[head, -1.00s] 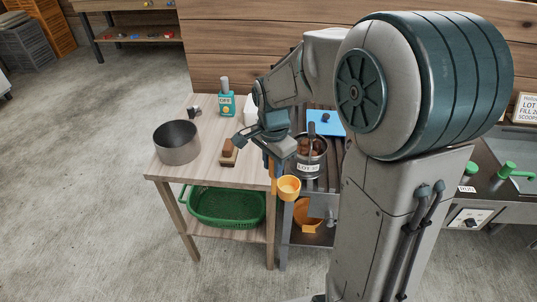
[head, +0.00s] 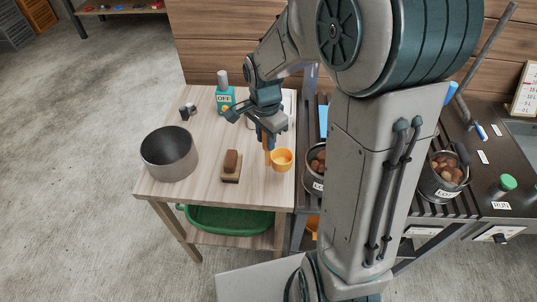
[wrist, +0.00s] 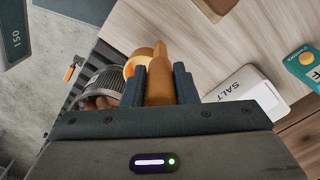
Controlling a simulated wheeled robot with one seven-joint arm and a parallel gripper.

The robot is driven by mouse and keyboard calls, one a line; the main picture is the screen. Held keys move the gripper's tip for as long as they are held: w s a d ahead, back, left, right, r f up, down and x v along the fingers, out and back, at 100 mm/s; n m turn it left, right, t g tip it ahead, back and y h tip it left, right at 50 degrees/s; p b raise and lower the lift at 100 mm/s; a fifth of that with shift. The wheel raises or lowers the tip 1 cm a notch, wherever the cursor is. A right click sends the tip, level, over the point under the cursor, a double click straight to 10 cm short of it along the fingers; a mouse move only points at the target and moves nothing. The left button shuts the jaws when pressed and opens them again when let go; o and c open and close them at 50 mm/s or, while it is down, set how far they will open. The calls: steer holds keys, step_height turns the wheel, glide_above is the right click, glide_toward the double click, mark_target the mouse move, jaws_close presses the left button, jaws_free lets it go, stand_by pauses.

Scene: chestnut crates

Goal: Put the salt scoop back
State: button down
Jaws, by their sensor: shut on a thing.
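The salt scoop is orange-yellow, with a round cup (head: 281,159) and a straight handle. My gripper (head: 266,138) is shut on its handle and holds it over the right edge of the wooden bench (head: 205,180). In the wrist view the scoop handle (wrist: 158,80) stands between the two fingers, with the cup partly hidden beyond. A white box marked SALT (wrist: 240,92) is on the bench to the right of the fingers in the wrist view. In the head view my gripper and wrist hide most of it.
A grey pot (head: 169,153), a brush (head: 231,166) and a teal device marked OFF (head: 225,95) stand on the bench. Pots of chestnuts (head: 444,175) stand on the dark counter to the right. A green basket (head: 228,218) is below the bench top.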

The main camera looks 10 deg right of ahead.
mark_target(266, 153)
steer(key=shift+f, duration=3)
steer(key=shift+f, duration=0.1)
steer(key=c, duration=1.1)
jaws_free()
steer(key=shift+c, duration=0.2)
